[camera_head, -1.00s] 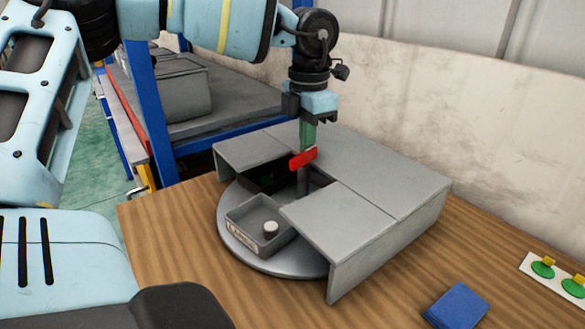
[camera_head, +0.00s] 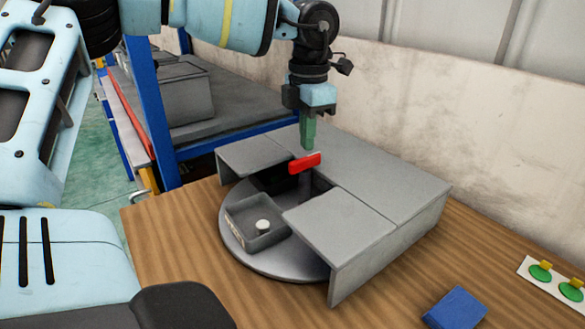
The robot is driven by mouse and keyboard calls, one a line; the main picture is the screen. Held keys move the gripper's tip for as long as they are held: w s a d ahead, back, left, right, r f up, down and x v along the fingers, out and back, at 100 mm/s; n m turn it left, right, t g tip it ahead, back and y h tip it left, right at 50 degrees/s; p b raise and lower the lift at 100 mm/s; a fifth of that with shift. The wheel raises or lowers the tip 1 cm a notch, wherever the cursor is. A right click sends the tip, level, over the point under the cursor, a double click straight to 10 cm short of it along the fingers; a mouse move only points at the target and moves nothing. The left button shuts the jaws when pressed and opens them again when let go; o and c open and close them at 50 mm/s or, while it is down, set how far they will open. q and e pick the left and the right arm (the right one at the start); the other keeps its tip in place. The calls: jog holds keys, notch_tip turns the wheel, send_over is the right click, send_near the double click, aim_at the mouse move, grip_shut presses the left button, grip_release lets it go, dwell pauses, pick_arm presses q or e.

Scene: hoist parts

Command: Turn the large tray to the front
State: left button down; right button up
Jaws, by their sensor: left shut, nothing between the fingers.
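A grey round turntable (camera_head: 290,268) sits on the wooden table, partly under a grey cover. An open grey tray (camera_head: 283,229) with a white knob (camera_head: 263,225) rests on its uncovered front left part. I cannot tell whether this is the large tray. A red handle (camera_head: 305,163) stands at the gap in the cover, above the turntable's middle. My left gripper (camera_head: 308,147), with green fingers, is shut and empty just above the handle; I cannot tell whether it touches it. The inside under the cover is dark and mostly hidden. My right gripper is not in view.
The grey cover (camera_head: 385,180) hides the turntable's back and right. A blue block (camera_head: 455,307) and a white plate with green and yellow parts (camera_head: 541,272) lie at the right. A blue-framed shelf with grey bins (camera_head: 185,95) stands behind left. The front wood is clear.

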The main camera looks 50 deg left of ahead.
pick_arm(q)
jog(key=shift+r+p, duration=0.95)
jog(key=shift+r, duration=1)
